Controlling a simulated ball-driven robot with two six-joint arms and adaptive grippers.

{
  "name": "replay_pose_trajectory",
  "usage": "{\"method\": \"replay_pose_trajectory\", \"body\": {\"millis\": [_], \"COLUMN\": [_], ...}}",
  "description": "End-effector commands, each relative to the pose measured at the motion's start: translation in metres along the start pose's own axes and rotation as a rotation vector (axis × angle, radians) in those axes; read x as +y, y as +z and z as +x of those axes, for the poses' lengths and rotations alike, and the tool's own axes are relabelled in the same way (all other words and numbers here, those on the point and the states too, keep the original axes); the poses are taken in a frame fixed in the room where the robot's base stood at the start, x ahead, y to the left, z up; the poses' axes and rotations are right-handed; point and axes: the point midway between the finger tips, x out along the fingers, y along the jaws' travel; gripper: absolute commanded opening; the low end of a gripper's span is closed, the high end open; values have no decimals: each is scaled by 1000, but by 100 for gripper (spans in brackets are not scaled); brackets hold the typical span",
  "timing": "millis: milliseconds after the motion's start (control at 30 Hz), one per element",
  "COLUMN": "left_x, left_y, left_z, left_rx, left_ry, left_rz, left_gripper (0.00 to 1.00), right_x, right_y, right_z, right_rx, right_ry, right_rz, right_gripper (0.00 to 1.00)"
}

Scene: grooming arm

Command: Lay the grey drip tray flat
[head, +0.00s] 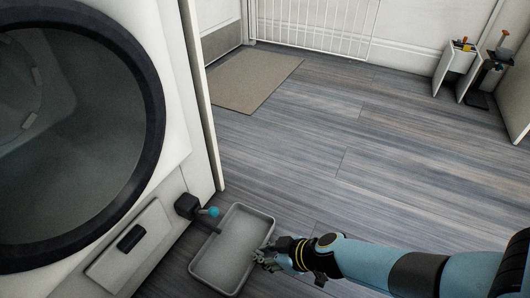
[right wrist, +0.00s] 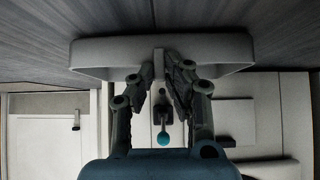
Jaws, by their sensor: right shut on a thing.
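The grey drip tray (head: 232,284) is a shallow rectangle with a raised rim, at the lower middle of the head view beside the white machine. Its open inside faces my head camera. My right gripper (head: 265,258) is at the tray's right rim, and its arm comes in from the lower right. In the right wrist view the tray (right wrist: 100,56) spans the top, and the fingers of my right gripper (right wrist: 160,72) are closed about a narrow part at its middle. I cannot tell whether the tray's underside touches the floor. My left gripper is not in view.
The machine (head: 178,130) with a round dark door fills the left. A black fitting with a blue knob (head: 214,212) juts out close to the tray's far left corner. A beige mat (head: 250,80) lies further back. White holders (head: 455,68) stand far right. Mid-floor is clear.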

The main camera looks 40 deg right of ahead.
Motion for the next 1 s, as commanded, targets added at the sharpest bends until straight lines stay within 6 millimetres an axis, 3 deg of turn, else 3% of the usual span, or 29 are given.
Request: {"method": "replay_pose_trajectory", "body": {"millis": [567,600,767,1000], "left_x": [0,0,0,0], "left_y": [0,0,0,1], "left_z": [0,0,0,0], "left_rx": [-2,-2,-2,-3], "left_ry": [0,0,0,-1], "left_rz": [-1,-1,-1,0], "left_gripper": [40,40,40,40], "right_x": [0,0,0,0], "right_y": [4,4,4,4], "right_z": [4,4,4,4], "right_rx": [0,0,0,-1], "right_ry": [-1,-1,-1,0], "right_rz": [1,0,0,0], "right_gripper": [0,17,38,39]}}
